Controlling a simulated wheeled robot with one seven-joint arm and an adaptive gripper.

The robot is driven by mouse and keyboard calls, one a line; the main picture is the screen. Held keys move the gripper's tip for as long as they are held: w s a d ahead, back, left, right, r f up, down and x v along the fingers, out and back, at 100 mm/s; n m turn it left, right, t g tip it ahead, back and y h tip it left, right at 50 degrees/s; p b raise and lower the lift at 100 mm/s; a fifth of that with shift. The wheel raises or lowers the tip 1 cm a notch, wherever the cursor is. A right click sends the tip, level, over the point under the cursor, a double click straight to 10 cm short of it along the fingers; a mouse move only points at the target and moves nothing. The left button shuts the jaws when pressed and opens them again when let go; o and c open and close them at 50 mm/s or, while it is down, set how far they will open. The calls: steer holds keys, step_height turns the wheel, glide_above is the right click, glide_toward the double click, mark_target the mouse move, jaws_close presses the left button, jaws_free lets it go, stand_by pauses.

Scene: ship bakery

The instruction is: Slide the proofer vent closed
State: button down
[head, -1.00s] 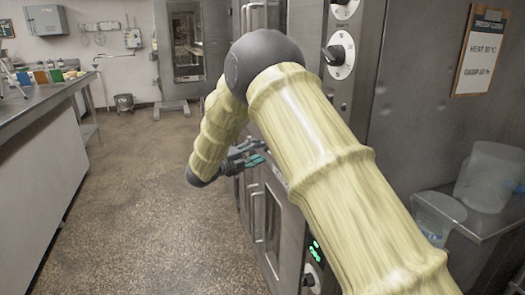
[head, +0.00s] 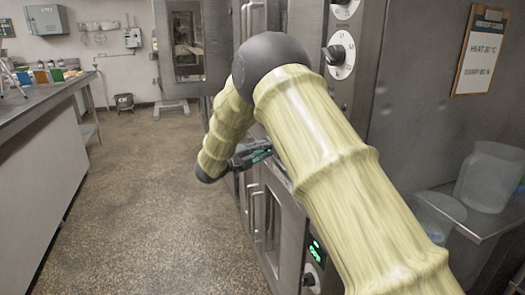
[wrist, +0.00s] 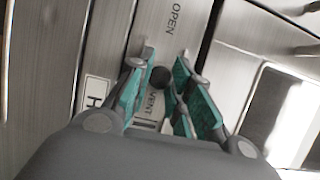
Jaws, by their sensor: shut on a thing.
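My gripper (wrist: 158,92) has teal-padded fingers on both sides of a small dark round vent knob (wrist: 160,77) and is shut on it. The knob is on a steel strip (wrist: 150,45) marked OPEN at the top of the wrist view and VENT beside the fingers. The fingers and gripper body hide part of the strip and its lettering. In the head view my gripper (head: 252,154) is at the front of the steel cabinet, above the lower door; my arm hides the knob there.
A lower door with an upright handle (head: 255,215) is below my gripper. Dials (head: 340,54) and a green display (head: 317,249) are on the cabinet's right column. A steel counter (head: 50,105) stands at left. The floor (head: 150,210) between is clear.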

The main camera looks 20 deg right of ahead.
steer(key=s, duration=0.6)
steer(key=shift+s+d+b, duration=0.15)
steer(key=shift+s+b, duration=0.2)
steer(key=shift+b, duration=0.05)
steer(key=shift+f, duration=0.1)
steer(key=c, duration=1.3)
jaws_free()
steer(key=shift+s, duration=0.1)
steer(key=shift+o, duration=0.2)
steer(key=v, duration=1.2)
